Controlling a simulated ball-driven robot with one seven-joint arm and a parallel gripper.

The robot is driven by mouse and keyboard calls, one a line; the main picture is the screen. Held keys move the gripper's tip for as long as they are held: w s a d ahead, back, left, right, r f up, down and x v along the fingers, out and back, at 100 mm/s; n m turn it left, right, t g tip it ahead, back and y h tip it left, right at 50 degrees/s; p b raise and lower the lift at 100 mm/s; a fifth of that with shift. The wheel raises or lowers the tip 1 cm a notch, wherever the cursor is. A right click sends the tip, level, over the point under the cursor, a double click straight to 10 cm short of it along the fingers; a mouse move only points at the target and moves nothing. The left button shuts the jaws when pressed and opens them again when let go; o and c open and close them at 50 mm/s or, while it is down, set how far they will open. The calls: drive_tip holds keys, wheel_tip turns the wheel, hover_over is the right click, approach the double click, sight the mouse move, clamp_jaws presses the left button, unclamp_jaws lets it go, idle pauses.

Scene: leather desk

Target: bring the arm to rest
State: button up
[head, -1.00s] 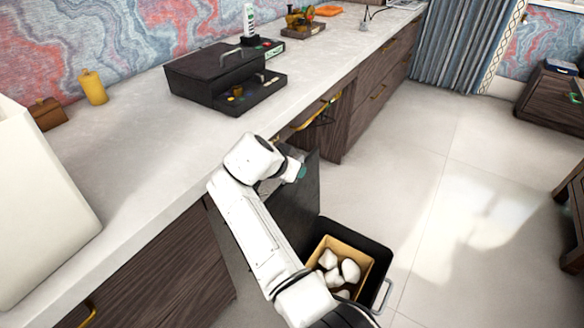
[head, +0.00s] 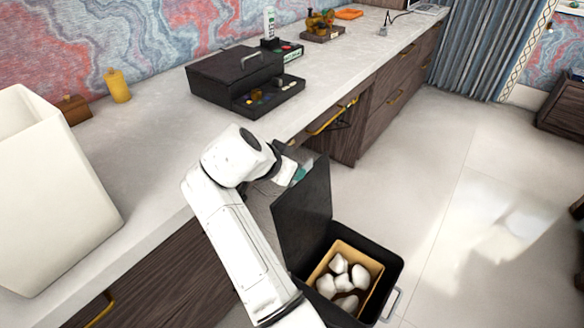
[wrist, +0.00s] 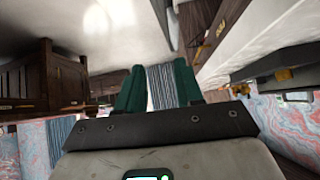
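My white arm rises from the bottom of the head view and bends in front of the desk edge. In the head view my gripper is mostly hidden behind the wrist; only a teal bit shows. In the wrist view my gripper (wrist: 158,88) has two green fingers standing apart, with the striped curtain seen through the gap and nothing held between them. The gripper is clear of the desk.
A black bin (head: 393,262) with its lid raised stands on the floor by the desk, with white lumps in a tan box (head: 378,267). On the desk (head: 150,150) are a black case (head: 215,85), a yellow bottle (head: 117,86) and a white container (head: 50,190). Floor at right is open.

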idle(0.3)
drive_tip(key=s+d+f+n+g+y, duration=0.1)
drive_tip(key=s+d+f+n+g, duration=0.15)
drive_tip(key=s+d+f, duration=0.9)
drive_tip(key=s+d+f+n+g+y, duration=0.25)
drive_tip(key=s+d+f, duration=0.65)
drive_tip(key=s+d, duration=0.5)
drive_tip(key=s+d+n+g+y, duration=0.1)
drive_tip(key=s+d+n+g, duration=0.15)
drive_tip(key=s, duration=1.45)
wheel_tip(320, 180, up, 14)
drive_tip(key=p, duration=1.4)
drive_tip(key=shift+w+d+t, duration=0.15)
drive_tip(key=shift+d+t, duration=0.2)
drive_tip(key=shift+t, duration=0.1)
